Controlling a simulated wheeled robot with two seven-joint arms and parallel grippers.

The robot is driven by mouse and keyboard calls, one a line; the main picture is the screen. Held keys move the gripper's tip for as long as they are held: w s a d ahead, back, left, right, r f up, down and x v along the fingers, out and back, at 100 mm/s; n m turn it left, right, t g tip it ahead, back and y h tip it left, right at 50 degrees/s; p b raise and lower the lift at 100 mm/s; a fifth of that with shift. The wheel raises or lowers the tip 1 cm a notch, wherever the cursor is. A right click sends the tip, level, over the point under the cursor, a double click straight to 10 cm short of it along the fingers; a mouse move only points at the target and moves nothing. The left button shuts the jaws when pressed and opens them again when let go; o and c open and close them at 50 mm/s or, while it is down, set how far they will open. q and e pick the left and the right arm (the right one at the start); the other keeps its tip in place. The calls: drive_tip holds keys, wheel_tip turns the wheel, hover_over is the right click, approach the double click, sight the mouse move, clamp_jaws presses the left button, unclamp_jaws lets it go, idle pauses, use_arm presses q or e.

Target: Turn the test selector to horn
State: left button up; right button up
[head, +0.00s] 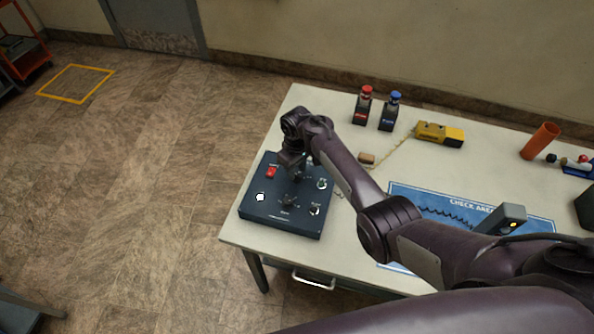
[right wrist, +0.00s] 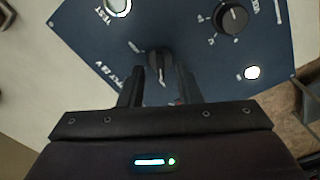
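The dark blue trainer panel (head: 270,222) lies on the table in the head view. My right gripper (head: 298,172) is over its far part, pointing down. In the right wrist view its two fingers (right wrist: 160,76) are apart, with a black knob with a pale pointer line (right wrist: 159,62) between their tips. I see narrow gaps beside the knob and cannot tell whether the fingers touch it. A second black knob (right wrist: 232,18) also shows on the panel (right wrist: 195,55). Lettering is partly cut off or too small, so I cannot read a horn position. My left gripper is not in view.
The panel also carries a red switch (head: 271,172), a lit white lamp (head: 260,197) and a ringed button marked TEST (right wrist: 118,5). Red-capped (head: 365,105) and blue-capped (head: 390,111) items, a yellow device (head: 440,133) and a blue mat (head: 405,192) share the table.

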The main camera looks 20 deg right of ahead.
sight(297, 175)
wheel_tip(297, 175, up, 6)
drive_tip(key=shift+r, duration=0.15)
drive_tip(key=shift+s, duration=0.1)
idle(0.5)
